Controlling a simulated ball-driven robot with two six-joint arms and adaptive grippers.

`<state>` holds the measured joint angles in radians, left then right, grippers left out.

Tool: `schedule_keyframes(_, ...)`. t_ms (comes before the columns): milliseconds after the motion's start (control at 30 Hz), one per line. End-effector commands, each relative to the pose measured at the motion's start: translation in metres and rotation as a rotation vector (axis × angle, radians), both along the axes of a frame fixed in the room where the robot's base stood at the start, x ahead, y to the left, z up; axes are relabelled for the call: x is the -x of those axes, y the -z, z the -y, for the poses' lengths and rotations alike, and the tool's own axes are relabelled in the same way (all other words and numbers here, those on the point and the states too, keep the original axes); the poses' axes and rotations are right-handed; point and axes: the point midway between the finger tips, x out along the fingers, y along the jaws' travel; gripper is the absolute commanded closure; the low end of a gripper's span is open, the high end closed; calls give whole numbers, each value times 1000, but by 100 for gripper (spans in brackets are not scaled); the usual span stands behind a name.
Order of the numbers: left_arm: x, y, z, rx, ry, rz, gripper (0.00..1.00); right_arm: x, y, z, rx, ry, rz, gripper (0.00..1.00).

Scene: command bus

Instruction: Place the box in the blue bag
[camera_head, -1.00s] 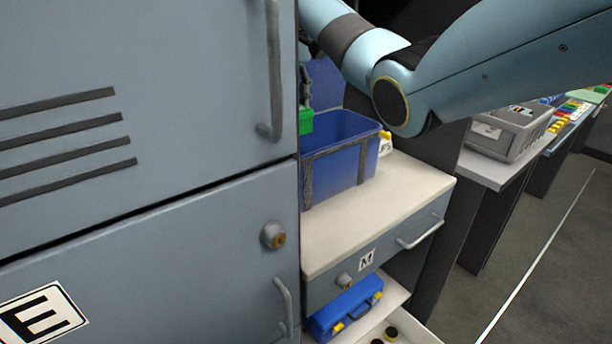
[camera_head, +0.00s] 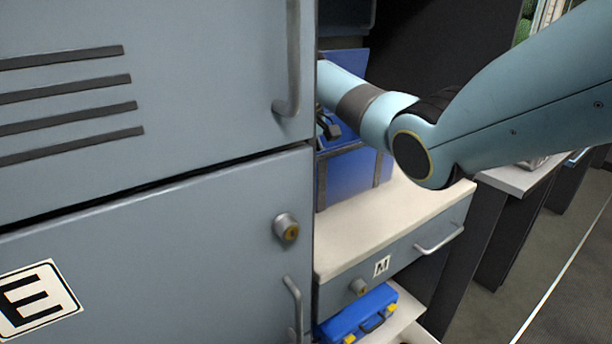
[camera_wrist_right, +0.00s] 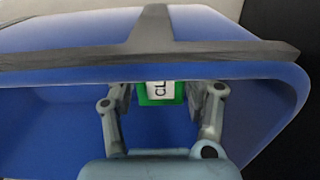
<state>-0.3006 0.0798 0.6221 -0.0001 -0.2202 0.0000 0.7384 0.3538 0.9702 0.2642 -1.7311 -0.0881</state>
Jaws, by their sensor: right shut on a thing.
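The blue bag (camera_head: 352,178), with dark grey straps, stands on the white-topped drawer cabinet, partly hidden by the tall cabinet and my right arm. My right gripper (camera_head: 328,127) is at the bag's opening in the head view. In the right wrist view the bag (camera_wrist_right: 75,45) fills most of the picture, its strap crossing the top. There my right gripper (camera_wrist_right: 160,95) is shut on the green box (camera_wrist_right: 148,100), which has a white label reading "CL". The bag's rim hides part of the box. My left gripper is not in view.
The tall grey cabinet (camera_head: 150,190) with a handle and knob stands close on the left. A blue toolbox (camera_head: 358,315) lies in the open lower drawer. The white counter (camera_head: 400,215) right of the bag is bare in front. Open floor is at the right.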

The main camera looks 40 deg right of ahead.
Motion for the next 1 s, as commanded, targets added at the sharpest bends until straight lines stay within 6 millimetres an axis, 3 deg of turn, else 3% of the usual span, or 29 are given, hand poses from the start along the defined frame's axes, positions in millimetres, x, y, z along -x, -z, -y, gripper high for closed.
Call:
schedule_keyframes(133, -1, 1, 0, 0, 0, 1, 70, 0, 17, 0, 1, 0, 1, 84)
schedule_keyframes(500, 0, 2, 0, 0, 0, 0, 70, 0, 21, 0, 1, 0, 0, 84)
schedule_keyframes(533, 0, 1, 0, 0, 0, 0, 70, 0, 21, 0, 1, -1, 0, 45)
schedule_keyframes(667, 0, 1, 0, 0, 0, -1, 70, 0, 21, 0, 1, -1, 0, 28)
schedule_keyframes(1000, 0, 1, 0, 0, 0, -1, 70, 0, 17, 0, 1, -1, 2, 26)
